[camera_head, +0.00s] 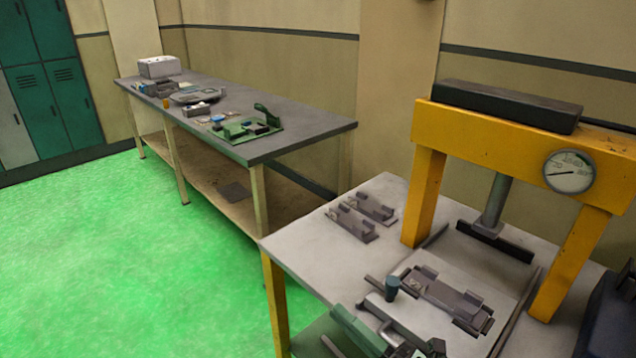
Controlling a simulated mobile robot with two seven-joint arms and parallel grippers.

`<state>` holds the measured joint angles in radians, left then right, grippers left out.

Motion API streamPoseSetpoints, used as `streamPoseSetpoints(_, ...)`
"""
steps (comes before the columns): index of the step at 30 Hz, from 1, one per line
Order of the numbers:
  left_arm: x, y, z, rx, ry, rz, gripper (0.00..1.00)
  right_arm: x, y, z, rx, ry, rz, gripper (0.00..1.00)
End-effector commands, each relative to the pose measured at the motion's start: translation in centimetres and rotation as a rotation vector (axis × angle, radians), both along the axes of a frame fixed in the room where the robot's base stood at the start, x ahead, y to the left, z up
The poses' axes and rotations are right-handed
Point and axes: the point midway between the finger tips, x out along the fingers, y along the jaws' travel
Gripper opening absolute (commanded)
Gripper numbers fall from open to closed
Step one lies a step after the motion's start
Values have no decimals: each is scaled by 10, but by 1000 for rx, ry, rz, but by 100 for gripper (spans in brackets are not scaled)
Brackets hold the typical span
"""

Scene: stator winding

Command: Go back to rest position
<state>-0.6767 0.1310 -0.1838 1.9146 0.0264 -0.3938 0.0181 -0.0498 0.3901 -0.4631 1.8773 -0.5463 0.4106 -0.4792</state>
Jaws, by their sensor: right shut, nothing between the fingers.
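My left gripper is not in view. A dark shape (608,318) at the lower right edge, partly cut off by the frame, looks like part of my right arm and gripper. Its fingertips cannot be made out clearly. Nothing is seen held there. It is to the right of the yellow press (567,262) and apart from the grey fixtures on the near table.
A long far table (300,128) holds small parts. Green floor at left is clear.

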Motion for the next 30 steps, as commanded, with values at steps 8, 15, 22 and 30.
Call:
streamPoseSetpoints(8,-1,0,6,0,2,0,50,-34,-89,-171,523,991,-437,0)
streamPoseSetpoints(15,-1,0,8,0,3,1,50,-120,-119,-264,795,1470,-693,0)
streamPoseSetpoints(22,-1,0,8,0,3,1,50,-147,-124,-283,863,1582,-761,0)
streamPoseSetpoints(30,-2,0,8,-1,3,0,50,-146,-124,-282,860,1579,-759,0)
